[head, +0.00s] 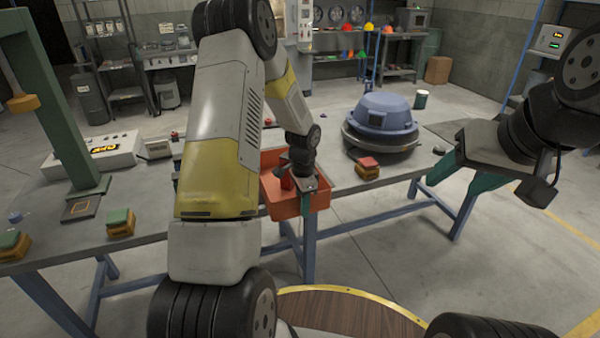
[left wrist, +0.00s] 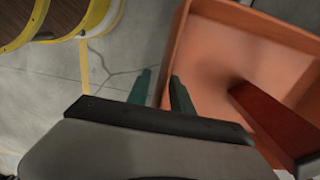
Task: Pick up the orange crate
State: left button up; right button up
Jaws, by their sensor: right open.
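The orange crate (head: 283,208) sits at the front edge of the workbench, partly hidden by my left arm. A red block-like thing (left wrist: 275,120) lies inside it. My left gripper (head: 306,200) points down at the crate's near right side. In the left wrist view the crate wall (left wrist: 172,50) reaches between its two teal fingers (left wrist: 160,88). The fingers are a little apart; whether they press on the wall is unclear. My right gripper (head: 458,190) is open and empty, off to the right of the bench over the floor.
A blue domed hood (head: 382,115) stands on the bench right of the crate, with a small red-topped block (head: 368,168) before it. Green-topped blocks (head: 120,222), a green press frame (head: 60,110) and a white control box (head: 95,155) are on the left. Floor at right is clear.

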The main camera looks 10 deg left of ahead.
pick_arm(q)
grip_shut()
jog(key=shift+w+r, duration=0.1)
dwell(1.1)
